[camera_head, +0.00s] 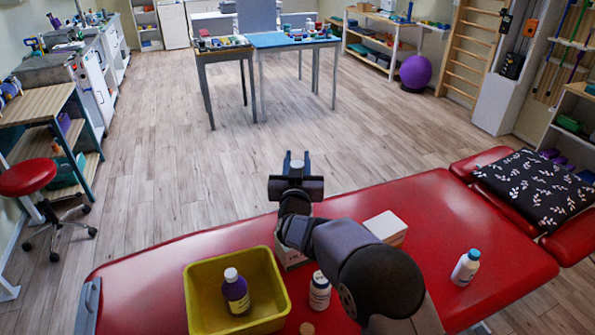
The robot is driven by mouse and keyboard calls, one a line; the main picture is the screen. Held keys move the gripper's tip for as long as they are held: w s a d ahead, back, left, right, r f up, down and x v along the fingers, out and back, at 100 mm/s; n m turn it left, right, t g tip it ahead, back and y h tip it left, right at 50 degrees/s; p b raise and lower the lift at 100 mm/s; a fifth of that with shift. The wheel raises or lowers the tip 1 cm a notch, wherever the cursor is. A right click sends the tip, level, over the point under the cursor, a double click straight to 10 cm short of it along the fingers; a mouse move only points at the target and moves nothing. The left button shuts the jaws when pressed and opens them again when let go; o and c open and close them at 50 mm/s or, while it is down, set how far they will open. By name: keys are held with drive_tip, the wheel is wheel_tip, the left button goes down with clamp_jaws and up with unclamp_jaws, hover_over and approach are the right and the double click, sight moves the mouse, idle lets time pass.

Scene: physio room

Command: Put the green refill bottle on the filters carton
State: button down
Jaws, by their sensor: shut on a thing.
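My gripper (296,185) is raised above the far edge of the red treatment table (440,215). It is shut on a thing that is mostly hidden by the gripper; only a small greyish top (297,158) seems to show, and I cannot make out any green. A white carton (385,228) lies on the table to the right of my arm. Another pale carton (292,262) stands below my gripper in the picture, partly hidden by my arm, with partly covered lettering. I cannot read which one is the filters carton.
A yellow bin (196,290) holds a purple bottle (235,293) with a white cap. A white bottle (320,291) stands beside the bin. A white bottle with a blue cap (465,268) stands at right. A small tan disc (307,328) lies near the front.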

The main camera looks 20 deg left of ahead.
drive_tip(key=shift+f+p, duration=0.4)
drive_tip(key=shift+f, duration=1.35)
drive_tip(key=c, duration=1.4)
unclamp_jaws()
drive_tip(key=shift+s+f, duration=0.1)
drive_tip(key=shift+f, duration=0.05)
drive_tip(key=shift+o, duration=0.2)
drive_tip(key=b+v, duration=0.3)
drive_tip(key=v, duration=0.9)
drive_tip(key=shift+d, duration=0.15)
